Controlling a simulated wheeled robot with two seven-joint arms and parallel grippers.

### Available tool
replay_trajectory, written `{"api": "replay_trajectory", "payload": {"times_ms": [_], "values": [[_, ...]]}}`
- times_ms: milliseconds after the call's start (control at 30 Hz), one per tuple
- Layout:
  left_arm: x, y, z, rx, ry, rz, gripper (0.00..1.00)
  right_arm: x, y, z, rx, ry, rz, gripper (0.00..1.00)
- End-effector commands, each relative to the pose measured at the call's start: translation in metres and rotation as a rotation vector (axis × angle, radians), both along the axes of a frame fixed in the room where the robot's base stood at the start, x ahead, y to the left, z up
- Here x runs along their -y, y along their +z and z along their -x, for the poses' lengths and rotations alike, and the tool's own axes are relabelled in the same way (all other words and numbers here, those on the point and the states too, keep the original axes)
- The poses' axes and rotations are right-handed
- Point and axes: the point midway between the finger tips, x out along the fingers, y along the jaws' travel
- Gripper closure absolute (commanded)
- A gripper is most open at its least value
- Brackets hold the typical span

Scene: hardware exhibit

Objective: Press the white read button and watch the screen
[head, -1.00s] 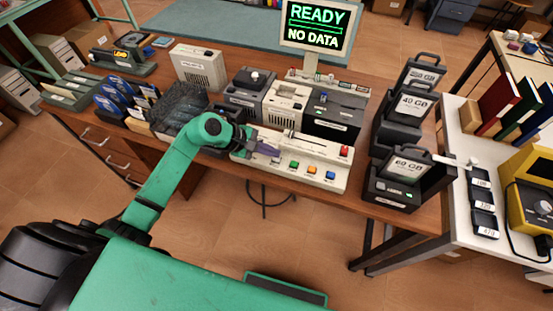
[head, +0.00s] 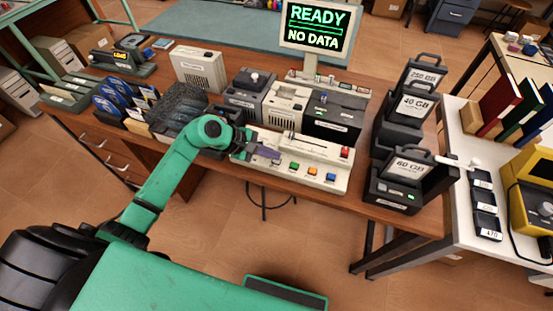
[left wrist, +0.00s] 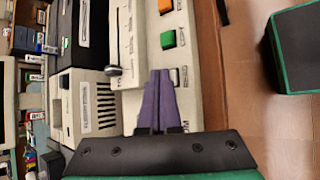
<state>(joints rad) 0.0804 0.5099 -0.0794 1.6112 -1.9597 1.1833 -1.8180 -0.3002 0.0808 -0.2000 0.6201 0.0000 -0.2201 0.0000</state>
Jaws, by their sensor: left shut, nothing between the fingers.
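The screen (head: 316,28) at the back of the desk reads "READY" and "NO DATA" in green. The cream control panel (head: 325,150) on the desk's front edge carries a green button (head: 294,167), an orange button (head: 312,172), a blue button (head: 330,177) and a red button (head: 344,152). My left gripper (head: 277,155) is shut and empty, its purple fingers over the left part of the panel. In the left wrist view, the white button (left wrist: 178,77) shows right beside the fingertips (left wrist: 160,73); I cannot tell whether they touch. My right gripper is out of view.
Grey and cream device boxes (head: 286,102) stand behind the panel. Black drive docks with labelled cartridges (head: 408,170) stand to its right. The floor in front of the desk is clear.

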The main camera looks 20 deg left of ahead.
Motion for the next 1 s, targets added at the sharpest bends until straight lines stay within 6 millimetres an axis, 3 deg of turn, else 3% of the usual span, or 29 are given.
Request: {"api": "replay_trajectory", "payload": {"times_ms": [567, 1000], "values": [[0.000, -0.003, 0.000, -0.001, 0.000, -0.001, 1.00, 0.000, -0.004, 0.000, 0.000, 0.000, 0.000, 1.00], [0.000, 0.013, 0.000, 0.000, -0.001, -0.001, 1.00, 0.000, 0.001, 0.000, 0.000, 0.000, 0.000, 1.00]]}}
